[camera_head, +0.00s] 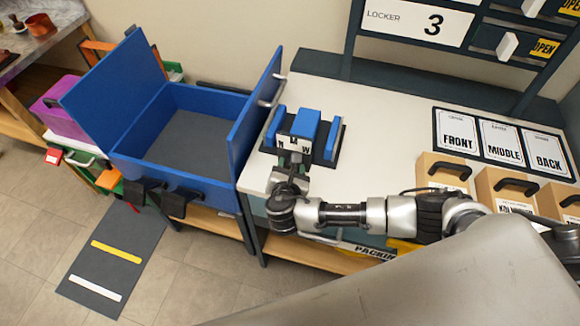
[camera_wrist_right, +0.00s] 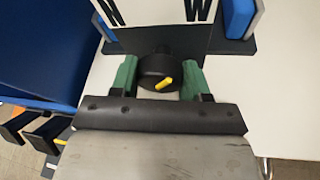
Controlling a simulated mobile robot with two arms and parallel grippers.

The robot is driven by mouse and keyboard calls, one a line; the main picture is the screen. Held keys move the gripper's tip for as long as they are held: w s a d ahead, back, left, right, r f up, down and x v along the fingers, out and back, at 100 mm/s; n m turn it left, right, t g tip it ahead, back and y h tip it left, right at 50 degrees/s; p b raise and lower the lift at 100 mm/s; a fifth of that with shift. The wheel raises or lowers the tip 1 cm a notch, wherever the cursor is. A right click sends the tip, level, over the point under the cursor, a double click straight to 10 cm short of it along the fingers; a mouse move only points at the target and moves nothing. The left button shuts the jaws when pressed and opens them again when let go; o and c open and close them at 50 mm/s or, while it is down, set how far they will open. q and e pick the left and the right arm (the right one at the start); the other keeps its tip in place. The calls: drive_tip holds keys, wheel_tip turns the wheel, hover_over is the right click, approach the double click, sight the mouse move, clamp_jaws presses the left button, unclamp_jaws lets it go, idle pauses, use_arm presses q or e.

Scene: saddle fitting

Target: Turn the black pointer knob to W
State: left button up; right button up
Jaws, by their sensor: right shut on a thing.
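The black pointer knob (camera_wrist_right: 157,73) is round and carries a yellow pointer mark (camera_wrist_right: 164,83), which slants toward the upper right in the wrist view. Behind it is a white label plate with the letters N (camera_wrist_right: 111,12) and W (camera_wrist_right: 199,10). In the head view the plate (camera_head: 295,144) shows N, M and W, in front of a blue block fixture. My right gripper (camera_wrist_right: 159,82) is shut on the knob, one green finger on each side. In the head view the right gripper (camera_head: 290,185) hides most of the knob. My left gripper is not in view.
A large open blue box (camera_head: 195,135) stands to the left, its raised side close to the fixture (camera_head: 305,128). Wooden boxes with black handles (camera_head: 445,172) stand at the right of the white table (camera_head: 385,130). The table's middle is clear.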

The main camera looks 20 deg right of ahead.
drive_tip(key=shift+f+m+t+y+b, duration=0.1)
drive_tip(key=shift+m+t+y+b, duration=0.3)
drive_tip(key=shift+m, duration=0.5)
drive_tip(key=shift+m+t+b, duration=0.5)
drive_tip(key=shift+m+b, duration=0.05)
drive_tip(key=shift+m, duration=0.15)
drive_tip(key=o, duration=0.9)
drive_tip(key=v, duration=1.1)
drive_tip(key=shift+d+b, duration=0.1)
drive_tip(key=shift+b, duration=0.3)
